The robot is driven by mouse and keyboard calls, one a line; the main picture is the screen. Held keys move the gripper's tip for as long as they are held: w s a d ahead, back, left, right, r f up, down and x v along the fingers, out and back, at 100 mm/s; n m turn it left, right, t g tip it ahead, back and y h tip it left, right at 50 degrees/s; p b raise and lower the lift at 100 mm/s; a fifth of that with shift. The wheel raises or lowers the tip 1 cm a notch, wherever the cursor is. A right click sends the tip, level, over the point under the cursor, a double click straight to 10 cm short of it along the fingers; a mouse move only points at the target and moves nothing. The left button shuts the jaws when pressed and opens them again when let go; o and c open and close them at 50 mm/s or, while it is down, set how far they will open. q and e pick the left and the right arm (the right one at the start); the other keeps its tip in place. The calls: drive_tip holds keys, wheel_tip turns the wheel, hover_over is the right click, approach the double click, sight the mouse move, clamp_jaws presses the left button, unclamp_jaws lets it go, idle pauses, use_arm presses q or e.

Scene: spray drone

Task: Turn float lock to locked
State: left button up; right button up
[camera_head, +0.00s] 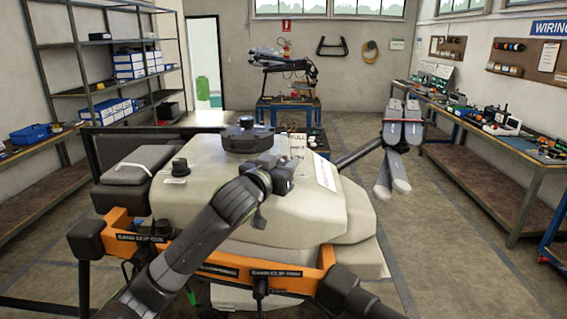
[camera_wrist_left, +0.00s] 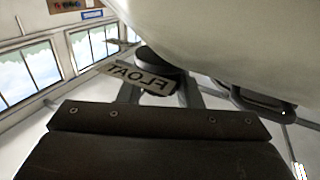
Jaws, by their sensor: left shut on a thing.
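The drone's beige tank (camera_head: 300,195) fills the middle of the head view, with a large black cap (camera_head: 248,135) on top. My left gripper (camera_head: 270,176) comes in from the lower left and reaches over the tank's top. In the wrist view the left gripper's fingers stand on either side of the float lock (camera_wrist_left: 157,60), a dark round knob beside the tank wall. They are shut on it. A FLOAT label (camera_wrist_left: 140,78) shows there, reversed and tilted. The gripper hides the lock in the head view, and its setting cannot be read. My right gripper is not in view.
A second black knob (camera_head: 180,166) sits on the tank's left side. An orange frame (camera_head: 215,262) with clips runs along the front. Folded grey drone arms (camera_head: 395,150) stick out at the right. Shelves (camera_head: 110,85) and a workbench (camera_head: 500,145) line the walls.

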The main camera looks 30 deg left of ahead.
use_arm(q)
drive_tip(key=shift+r+m+h, duration=0.1)
drive_tip(key=shift+m+h, duration=0.4)
drive_tip(key=shift+h, duration=0.2)
drive_tip(key=o, duration=1)
drive_tip(key=shift+c, duration=0.2)
